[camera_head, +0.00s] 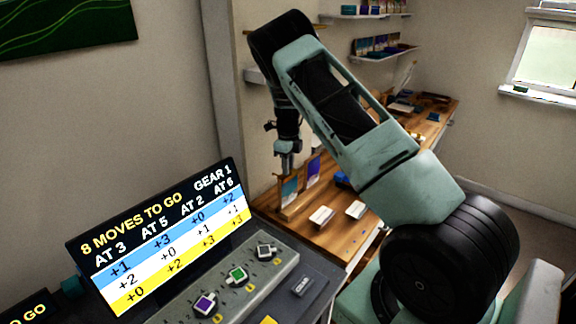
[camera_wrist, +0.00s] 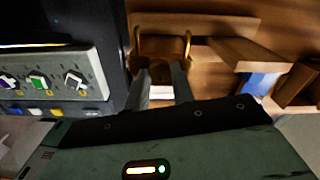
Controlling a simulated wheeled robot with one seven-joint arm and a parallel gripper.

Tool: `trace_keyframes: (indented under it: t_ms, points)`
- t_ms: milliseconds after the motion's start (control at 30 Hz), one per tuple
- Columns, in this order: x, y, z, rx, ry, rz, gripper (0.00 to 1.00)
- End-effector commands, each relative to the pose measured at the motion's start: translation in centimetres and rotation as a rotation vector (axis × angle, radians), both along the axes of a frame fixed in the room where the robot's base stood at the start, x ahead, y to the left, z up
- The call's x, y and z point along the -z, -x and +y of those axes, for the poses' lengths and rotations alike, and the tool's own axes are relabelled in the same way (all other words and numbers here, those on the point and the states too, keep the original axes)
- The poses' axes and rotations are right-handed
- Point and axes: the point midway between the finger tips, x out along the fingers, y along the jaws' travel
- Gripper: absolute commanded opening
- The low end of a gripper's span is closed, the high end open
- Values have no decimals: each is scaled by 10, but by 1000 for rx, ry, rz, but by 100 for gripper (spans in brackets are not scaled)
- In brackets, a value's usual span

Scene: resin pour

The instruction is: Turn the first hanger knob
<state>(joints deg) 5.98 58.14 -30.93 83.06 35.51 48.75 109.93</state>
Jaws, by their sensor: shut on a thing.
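My gripper (camera_head: 285,160) hangs down over the wooden bench, beyond the control panel. In the wrist view my gripper (camera_wrist: 162,80) has its fingers either side of a small brass-brown piece (camera_wrist: 160,47) with a pale patch, and is shut on it. I cannot tell whether this piece is a hanger knob. The grey panel (camera_head: 228,285) carries a purple knob (camera_head: 204,303), a green knob (camera_head: 237,275) and a dark-and-white knob (camera_head: 266,251). The knobs also show at the left of the wrist view, apart from my gripper. No label names a hanger knob.
A screen (camera_head: 160,235) behind the panel reads "8 MOVES TO GO" and "GEAR 1". The wooden bench (camera_head: 330,238) holds upright cards and pale blocks (camera_head: 322,216). Shelves (camera_head: 385,54) hang on the far wall.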

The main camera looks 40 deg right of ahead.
Motion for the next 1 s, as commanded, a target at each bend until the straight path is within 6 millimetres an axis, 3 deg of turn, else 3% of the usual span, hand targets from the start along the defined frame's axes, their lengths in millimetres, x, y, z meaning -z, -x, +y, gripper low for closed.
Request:
trace_keyframes:
  t_ms: [33,67,100,133,533,1000]
  points:
    - [0,0,0,0,1,-1,1]
    - [0,0,0,0,1,-1,33]
    - [0,0,0,0,1,-1,44]
    - [0,0,0,0,0,-1,47]
    - [-9,-1,0,-1,1,-3,47]
    - [-98,-1,0,-1,1,-4,47]
